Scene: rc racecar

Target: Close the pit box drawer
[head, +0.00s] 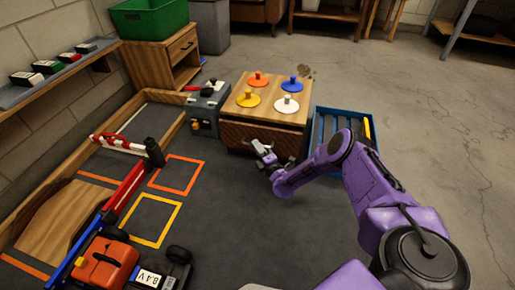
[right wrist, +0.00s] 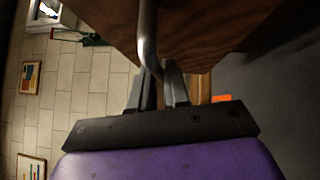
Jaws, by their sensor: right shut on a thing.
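The pit box (head: 240,111) is a wooden box with red, blue, yellow and white knobbed discs on its top. Its dark wood drawer front (head: 240,133) faces me; I cannot tell exactly how far out the drawer stands. My right gripper (head: 264,152) is at the middle of this front, low down. In the right wrist view the fingers (right wrist: 160,88) are shut on the curved metal drawer handle (right wrist: 148,38), with the drawer's wood grain (right wrist: 210,25) close behind. My left gripper is not in view.
A blue slatted crate (head: 324,124) stands right of the pit box, partly behind my right arm. A grey toolbox (head: 208,103) is to its left. Orange (head: 176,160) and yellow (head: 154,241) floor squares and a red car (head: 105,265) are front left. Open floor lies right.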

